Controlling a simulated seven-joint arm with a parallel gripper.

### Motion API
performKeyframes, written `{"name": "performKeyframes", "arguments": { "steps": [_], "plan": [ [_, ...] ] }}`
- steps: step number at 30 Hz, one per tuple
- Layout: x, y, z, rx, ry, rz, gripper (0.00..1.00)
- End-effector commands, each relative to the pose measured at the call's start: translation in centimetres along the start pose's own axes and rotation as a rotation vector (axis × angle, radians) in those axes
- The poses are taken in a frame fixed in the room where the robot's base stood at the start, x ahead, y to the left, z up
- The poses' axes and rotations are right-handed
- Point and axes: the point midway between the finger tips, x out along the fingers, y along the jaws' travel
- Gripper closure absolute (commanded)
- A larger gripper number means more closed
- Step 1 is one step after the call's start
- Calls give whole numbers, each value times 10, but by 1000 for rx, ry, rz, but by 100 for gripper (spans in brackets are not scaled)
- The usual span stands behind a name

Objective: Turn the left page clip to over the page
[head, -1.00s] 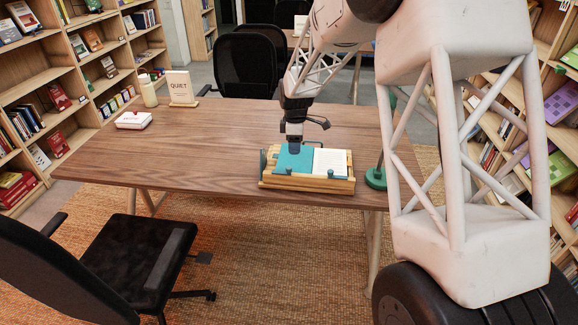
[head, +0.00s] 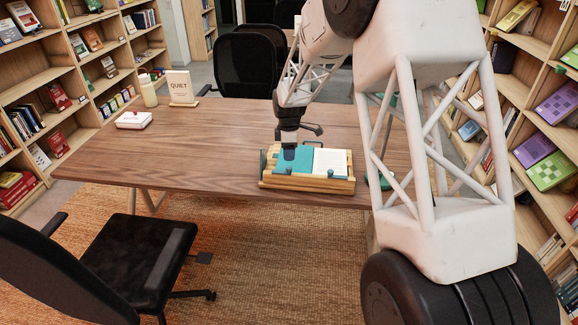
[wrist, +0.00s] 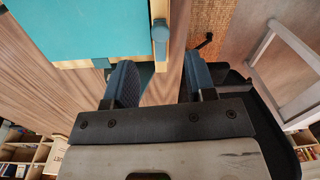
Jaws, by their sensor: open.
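A wooden book stand (head: 266,182) on the table holds an open book with a teal left page (head: 295,157) and a white right page (head: 330,160). The left page clip (head: 289,171) is a small blue piece on the front rail. A similar right clip (head: 331,175) sits farther along it. Contact with the page cannot be told.
A green lamp base, mostly hidden by my arm, is right of the stand. The table's middle is clear. Black chairs (head: 130,250) stand around it.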

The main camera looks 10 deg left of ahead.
Motion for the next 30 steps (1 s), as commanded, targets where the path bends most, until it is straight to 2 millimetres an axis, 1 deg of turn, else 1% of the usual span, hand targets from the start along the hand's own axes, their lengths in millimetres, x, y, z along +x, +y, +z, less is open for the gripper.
{"name": "performKeyframes", "arguments": {
  "steps": [1, 9, 15, 21, 28, 29, 30],
  "plan": [
    [6, 0, 0, 0, 0, -2, 50],
    [39, -1, 0, 0, 0, -3, 50],
    [57, 0, 0, 0, 0, -1, 50],
    [64, 0, 0, 0, 1, 1, 50],
    [64, 0, 0, 0, 0, 1, 50],
    [64, 0, 0, 0, 0, 1, 51],
    [64, 0, 0, 0, 0, 0, 57]
  ]
}}
